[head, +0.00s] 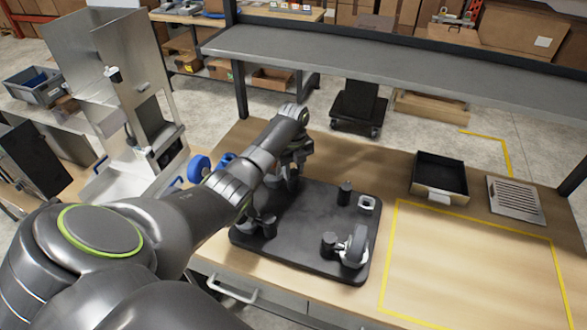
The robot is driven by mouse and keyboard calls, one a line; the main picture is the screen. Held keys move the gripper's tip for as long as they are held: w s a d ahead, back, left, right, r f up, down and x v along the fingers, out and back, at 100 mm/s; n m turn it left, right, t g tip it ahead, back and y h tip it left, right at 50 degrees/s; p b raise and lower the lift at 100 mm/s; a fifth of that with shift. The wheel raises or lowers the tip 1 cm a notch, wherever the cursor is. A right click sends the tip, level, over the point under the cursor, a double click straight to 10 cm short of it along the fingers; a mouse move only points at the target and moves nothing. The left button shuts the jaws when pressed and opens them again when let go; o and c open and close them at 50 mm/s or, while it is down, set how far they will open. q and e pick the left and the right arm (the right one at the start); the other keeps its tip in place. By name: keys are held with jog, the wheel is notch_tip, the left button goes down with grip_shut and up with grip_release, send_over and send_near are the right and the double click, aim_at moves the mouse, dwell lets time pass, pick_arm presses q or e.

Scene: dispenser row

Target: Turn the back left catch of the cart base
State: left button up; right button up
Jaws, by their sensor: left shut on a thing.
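The cart base (300,232) is a dark flat plate with rounded corners on the wooden table. My left gripper (289,180) points down at its back left corner, shut on the back left catch, which the fingers mostly hide. A dark upright catch (345,193) stands at the back right corner beside a pale square socket (367,204). At the front right, another dark catch (328,244) stands beside a caster wheel (356,247). Dark fittings (268,224) at the front left are partly covered by my left arm. My right gripper is out of the picture.
A black open bin (439,176) and a slotted metal plate (516,199) lie at the right of the table. A yellow outline (480,262) marks free table there. A grey shelf (390,68) spans above the back. Blue-wheeled casters (198,168) sit at the left.

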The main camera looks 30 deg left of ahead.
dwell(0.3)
pick_arm(q)
jog(key=o, duration=1)
